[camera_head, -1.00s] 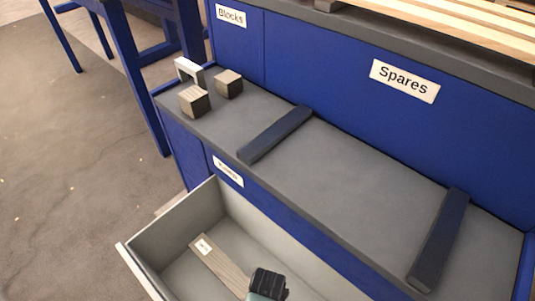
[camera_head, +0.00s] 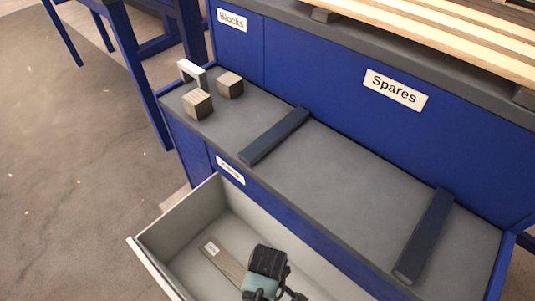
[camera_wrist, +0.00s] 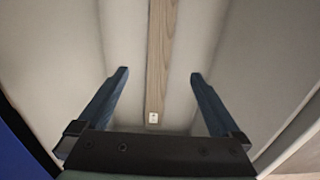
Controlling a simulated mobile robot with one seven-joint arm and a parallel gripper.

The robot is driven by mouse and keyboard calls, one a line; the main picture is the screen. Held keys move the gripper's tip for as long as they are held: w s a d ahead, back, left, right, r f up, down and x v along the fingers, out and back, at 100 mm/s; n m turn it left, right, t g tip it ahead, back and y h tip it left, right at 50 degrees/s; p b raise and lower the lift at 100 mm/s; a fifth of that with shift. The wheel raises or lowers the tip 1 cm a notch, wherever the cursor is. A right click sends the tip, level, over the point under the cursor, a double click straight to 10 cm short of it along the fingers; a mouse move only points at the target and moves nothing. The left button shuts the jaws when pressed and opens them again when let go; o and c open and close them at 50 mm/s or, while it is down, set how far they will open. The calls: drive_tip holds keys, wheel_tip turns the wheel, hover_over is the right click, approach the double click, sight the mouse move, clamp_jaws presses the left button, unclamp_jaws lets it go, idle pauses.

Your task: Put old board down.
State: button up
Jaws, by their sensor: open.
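The old board (camera_head: 226,262) is a grey-brown wooden strip with a small white label at its end. In the wrist view the board (camera_wrist: 161,60) runs lengthwise between my fingers, with a gap on both sides. My gripper (camera_wrist: 158,80) is open and apart from the board. In the head view my wrist is above the drawer, and the fingertips are hidden there.
Above the drawer is a grey shelf (camera_head: 340,190) with two dark bars (camera_head: 274,135) (camera_head: 425,236). Two wooden blocks (camera_head: 198,104) (camera_head: 230,85) and a pale frame (camera_head: 190,73) stand at its left end. A "Spares" panel (camera_head: 395,89) rises behind, with light slats (camera_head: 440,40) on top.

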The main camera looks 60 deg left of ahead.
drive_tip(key=shift+r+p, duration=0.55)
drive_tip(key=shift+r, duration=1.1)
